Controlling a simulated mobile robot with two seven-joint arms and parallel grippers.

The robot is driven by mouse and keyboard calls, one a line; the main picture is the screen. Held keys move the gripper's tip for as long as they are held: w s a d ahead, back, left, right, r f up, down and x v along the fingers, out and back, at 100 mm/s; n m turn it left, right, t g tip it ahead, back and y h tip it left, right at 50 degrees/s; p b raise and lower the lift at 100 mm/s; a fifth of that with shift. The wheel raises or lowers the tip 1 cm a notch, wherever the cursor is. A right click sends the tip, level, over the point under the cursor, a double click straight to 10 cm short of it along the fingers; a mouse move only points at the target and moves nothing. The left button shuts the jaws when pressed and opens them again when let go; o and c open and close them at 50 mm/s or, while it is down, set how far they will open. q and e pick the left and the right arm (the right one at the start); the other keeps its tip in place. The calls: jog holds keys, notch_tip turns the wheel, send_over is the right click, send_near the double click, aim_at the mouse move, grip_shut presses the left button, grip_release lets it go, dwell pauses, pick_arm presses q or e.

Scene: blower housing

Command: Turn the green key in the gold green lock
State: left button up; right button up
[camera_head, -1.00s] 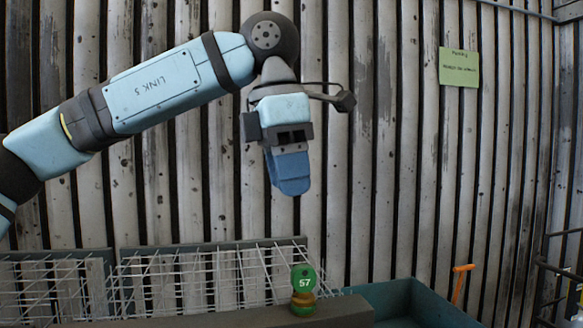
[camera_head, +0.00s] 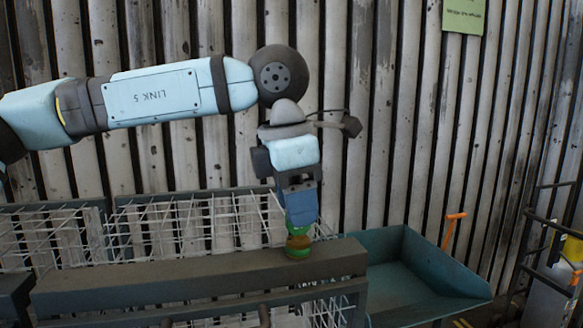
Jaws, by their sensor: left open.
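The gold and green lock (camera_head: 298,242) stands on top of a dark grey beam, with a gold band above a green base. Only a thin strip of the green key (camera_head: 297,230) shows above the lock; its round head, marked 57 earlier, is hidden behind the blue fingers. My left gripper (camera_head: 300,222) points down from above, its fingers open at the key's head and overlapping it in the picture. I cannot tell whether the fingers touch the key. My right gripper is not in view.
The dark beam (camera_head: 180,275) runs across the front, with white wire baskets (camera_head: 160,235) behind it. A teal open bin (camera_head: 415,275) stands to the right, with an orange handle (camera_head: 456,216) beyond it. A corrugated wall closes the back; dark railings stand far right.

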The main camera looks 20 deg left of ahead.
pick_arm(q)
jog(key=shift+w+f, duration=0.1)
jog(key=shift+f, duration=0.6)
jog(key=shift+d, duration=0.1)
grip_shut()
jog(key=m, duration=0.4)
jog(key=shift+g, duration=0.3)
jog(key=shift+m, duration=0.4)
